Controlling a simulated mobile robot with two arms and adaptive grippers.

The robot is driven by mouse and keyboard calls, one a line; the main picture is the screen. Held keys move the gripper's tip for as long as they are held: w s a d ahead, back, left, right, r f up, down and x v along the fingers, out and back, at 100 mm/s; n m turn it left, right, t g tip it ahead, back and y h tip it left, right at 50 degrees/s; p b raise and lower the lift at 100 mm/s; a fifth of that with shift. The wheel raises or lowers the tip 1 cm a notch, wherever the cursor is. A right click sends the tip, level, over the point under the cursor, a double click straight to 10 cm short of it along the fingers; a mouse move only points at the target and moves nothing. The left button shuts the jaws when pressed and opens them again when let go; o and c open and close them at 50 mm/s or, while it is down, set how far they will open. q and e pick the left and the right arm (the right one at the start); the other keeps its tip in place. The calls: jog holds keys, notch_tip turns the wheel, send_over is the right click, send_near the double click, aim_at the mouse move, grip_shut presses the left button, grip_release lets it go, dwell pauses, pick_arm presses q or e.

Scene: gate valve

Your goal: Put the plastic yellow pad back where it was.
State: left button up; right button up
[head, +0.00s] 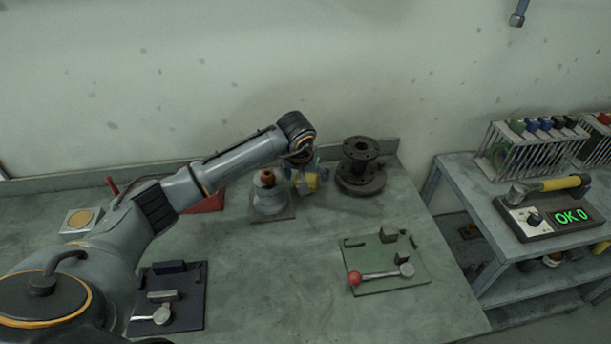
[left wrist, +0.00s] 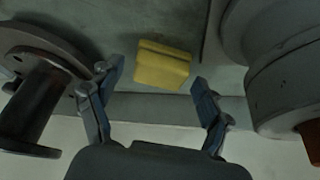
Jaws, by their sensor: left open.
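The yellow pad (left wrist: 162,66) rests on the bench in the left wrist view, just beyond and between the fingertips. In the head view the yellow pad (head: 312,181) shows partly behind my left gripper (head: 303,175), near the back of the bench. My left gripper (left wrist: 155,85) is open and empty, its two blue-tipped fingers spread to either side of the pad, apart from it as far as I can tell. My right gripper is not in view.
A dark flanged spool (head: 360,168) stands right of the pad, and a grey valve body (head: 268,196) stands left. A green fixture plate (head: 385,262) with a red-knobbed lever lies in front. A side table (head: 470,190) holds a tester reading OK 0. The bench middle is clear.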

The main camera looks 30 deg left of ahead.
pick_arm(q)
jog(key=shift+r, duration=0.25)
jog(key=b+v, duration=0.2)
jog(key=v, duration=0.9)
jog(key=shift+s+r, duration=0.2)
jog(key=shift+r, duration=0.15)
